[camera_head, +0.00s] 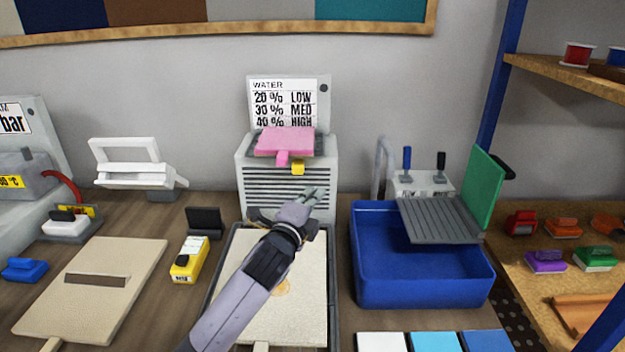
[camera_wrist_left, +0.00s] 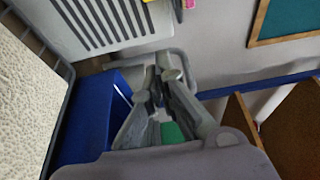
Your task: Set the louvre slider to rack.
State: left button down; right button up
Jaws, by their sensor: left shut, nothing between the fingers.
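A light grey louvred box (camera_head: 287,205) stands against the wall, with horizontal slats on its front. A small yellow tab (camera_head: 298,168), which looks like the slider, sits at the upper right of the slats. No position labels are readable beside it. My left gripper (camera_head: 316,192) is shut and empty, just in front of the box's lower right, below the tab and apart from it. In the left wrist view the slats (camera_wrist_left: 85,22) lie at upper left of my closed fingers (camera_wrist_left: 166,75), and a bit of yellow (camera_wrist_left: 188,3) shows at the top edge. My right gripper is not in view.
A pink block (camera_head: 284,142) lies on top of the box, below a WATER chart (camera_head: 288,103). A framed pale tray (camera_head: 322,300) lies under my left arm. A blue bin (camera_head: 425,290) with a grey rack (camera_head: 440,220) stands to the right. A yellow device (camera_head: 190,260) is to the left.

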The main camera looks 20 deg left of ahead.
aim_at(298, 167)
pick_arm(q)
jog(key=w, duration=0.3)
jog(key=w+p, duration=0.1)
jog(key=w, duration=0.6)
jog(key=shift+d+r, duration=0.1)
jog(key=shift+d, duration=0.2)
jog(key=a+p, duration=0.1)
jog(key=a, duration=0.1)
jog(key=s+a+p, duration=0.1)
jog(key=a, duration=0.1)
jog(key=shift+s, duration=0.1)
jog(key=shift+d, duration=0.15)
